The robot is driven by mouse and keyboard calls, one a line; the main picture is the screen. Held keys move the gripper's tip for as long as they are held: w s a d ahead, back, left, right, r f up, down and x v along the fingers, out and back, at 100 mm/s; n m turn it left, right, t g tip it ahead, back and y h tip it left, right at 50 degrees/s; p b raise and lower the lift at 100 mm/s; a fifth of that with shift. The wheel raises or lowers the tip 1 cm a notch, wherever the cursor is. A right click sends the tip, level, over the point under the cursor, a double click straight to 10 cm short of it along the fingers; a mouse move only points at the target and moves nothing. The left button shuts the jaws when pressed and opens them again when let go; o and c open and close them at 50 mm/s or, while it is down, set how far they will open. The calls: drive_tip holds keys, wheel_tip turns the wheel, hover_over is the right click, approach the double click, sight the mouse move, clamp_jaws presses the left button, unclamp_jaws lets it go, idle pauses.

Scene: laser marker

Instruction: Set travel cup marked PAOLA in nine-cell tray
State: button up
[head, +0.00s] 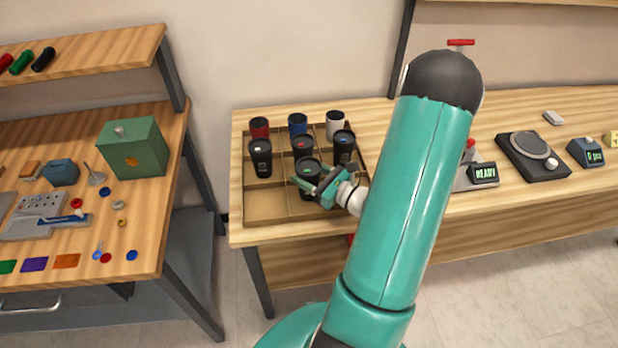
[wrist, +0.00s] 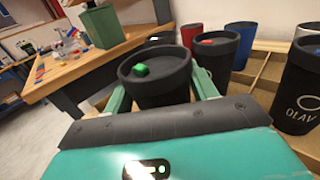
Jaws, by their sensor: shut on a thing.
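My gripper (head: 320,188) is shut on a black travel cup (head: 308,165) with a green tab on its lid. In the wrist view the held cup (wrist: 155,80) stands roughly upright between the fingers; its name is not visible. It is at the front middle cell of the nine-cell tray (head: 262,210); I cannot tell whether it touches the floor. The tray's front left cell is empty, and my gripper partly hides the front right. Behind are a red-tabbed black cup (head: 302,147) and a blue-tabbed black cup (head: 343,148). A cup marked OLAV (wrist: 298,90) is at right in the wrist view.
The tray also holds a black cup (head: 260,160) at middle left and red (head: 260,128), blue (head: 297,123) and white (head: 335,121) cups in the back row. A device reading READY (head: 483,174) stands right of my arm. A green box (head: 133,148) is on the left bench.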

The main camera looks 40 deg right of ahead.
drive_tip(key=shift+f, duration=0.9)
drive_tip(key=shift+f, duration=0.15)
drive_tip(key=o, duration=0.7)
drive_tip(key=shift+s+d, duration=0.1)
drive_tip(key=shift+s, duration=0.2)
drive_tip(key=s, duration=0.3)
drive_tip(key=s+d, duration=0.1)
drive_tip(key=s, duration=0.3)
drive_tip(key=s+d, duration=0.1)
drive_tip(key=s, duration=0.3)
drive_tip(key=shift+s, duration=0.15)
